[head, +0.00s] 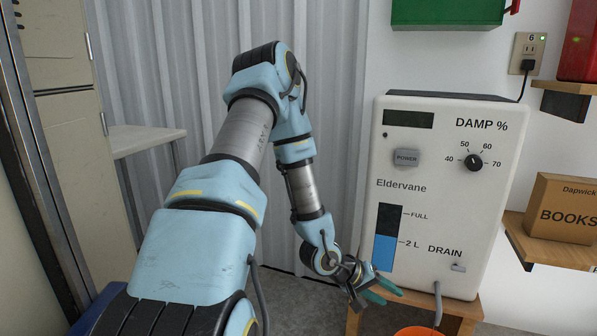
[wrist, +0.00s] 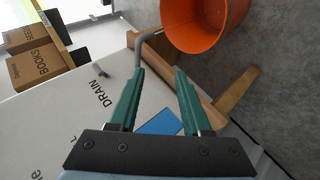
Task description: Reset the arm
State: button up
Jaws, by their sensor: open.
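My gripper (head: 380,289) is in the lower middle of the head view, in front of the lower left part of a white dehumidifier (head: 408,165). Its green fingers are apart and nothing shows between them. In the wrist view my gripper (wrist: 158,90) is open, with the dehumidifier's front (wrist: 45,115) behind and to the left of the fingers. My arm is bent, reaching up and then down to the right.
The dehumidifier stands on a wooden stand (head: 462,312). A grey drain hose (head: 437,300) hangs above an orange bucket (wrist: 208,30). A BOOKS box (head: 563,208) sits on a right shelf. A pale table (head: 145,140) and metal cabinet (head: 68,110) stand left.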

jog(key=w+a+r+m+t+y, duration=0.1)
jog(key=w+a+r+y, duration=0.2)
jog(key=a, duration=0.5)
jog(key=w+a+r+t+y, duration=0.1)
jog(key=a+r+y, duration=0.3)
jog(key=a, duration=0.5)
jog(key=s+a+r+n+g+y, duration=0.1)
jog(key=s+a+r+g+y, duration=0.1)
jog(key=s+a+r, duration=0.8)
notch_tip(320, 180, up, 32)
jog(key=w+p, duration=0.1)
jog(key=p, duration=2.9)
jog(key=shift+a+f, duration=0.25)
jog(key=shift+a, duration=0.15)
